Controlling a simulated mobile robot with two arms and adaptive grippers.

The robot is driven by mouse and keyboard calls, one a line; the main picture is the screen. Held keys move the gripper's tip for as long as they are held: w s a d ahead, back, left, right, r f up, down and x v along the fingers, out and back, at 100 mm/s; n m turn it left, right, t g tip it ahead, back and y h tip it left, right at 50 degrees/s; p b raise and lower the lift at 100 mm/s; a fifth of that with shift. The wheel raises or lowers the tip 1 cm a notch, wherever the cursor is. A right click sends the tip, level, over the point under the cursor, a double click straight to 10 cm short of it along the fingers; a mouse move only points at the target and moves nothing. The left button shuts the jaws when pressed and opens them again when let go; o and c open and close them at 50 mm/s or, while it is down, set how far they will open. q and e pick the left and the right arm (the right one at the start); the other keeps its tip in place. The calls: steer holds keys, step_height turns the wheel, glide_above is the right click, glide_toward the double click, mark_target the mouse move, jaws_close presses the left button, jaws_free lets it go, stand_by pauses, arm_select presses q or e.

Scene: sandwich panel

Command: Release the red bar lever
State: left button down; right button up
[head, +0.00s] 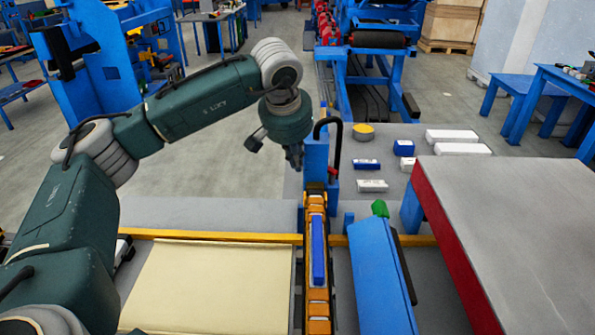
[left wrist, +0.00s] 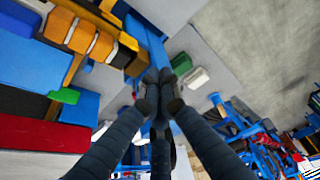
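I cannot make out a red bar lever for certain. A small reddish spot (head: 333,172) shows low on the blue post (head: 316,160) in the head view, below a black curved handle (head: 336,132). My left gripper (head: 295,162) points down just left of this post. In the left wrist view its dark fingers (left wrist: 160,86) come together at the tips, in front of blue parts of the machine. No held thing shows between them; the fingers hide what is directly behind. My right gripper is in neither view.
An orange-and-blue conveyor strip (head: 318,290) runs toward me from the post. A cream panel (head: 210,285) lies left of it, and a blue box-like part (head: 380,280) stands right. A grey-topped table with a red side (head: 520,215) fills the right. Small blue and white blocks (head: 372,185) lie behind.

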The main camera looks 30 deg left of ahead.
arm_select(q)
steer(key=shift+a+b+v, duration=0.1)
steer(key=shift+a+v, duration=0.1)
steer(key=shift+v, duration=0.75)
steer(key=shift+a+b+v, duration=0.1)
steer(key=shift+a+v, duration=0.1)
steer(key=shift+v, duration=0.7)
steer(key=shift+a+b+v, duration=0.1)
steer(key=shift+a+v, duration=0.1)
steer(key=shift+v, duration=0.75)
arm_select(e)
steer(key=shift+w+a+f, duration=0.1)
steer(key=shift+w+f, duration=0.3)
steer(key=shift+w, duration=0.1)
arm_select(q)
steer(key=shift+s+f, duration=0.1)
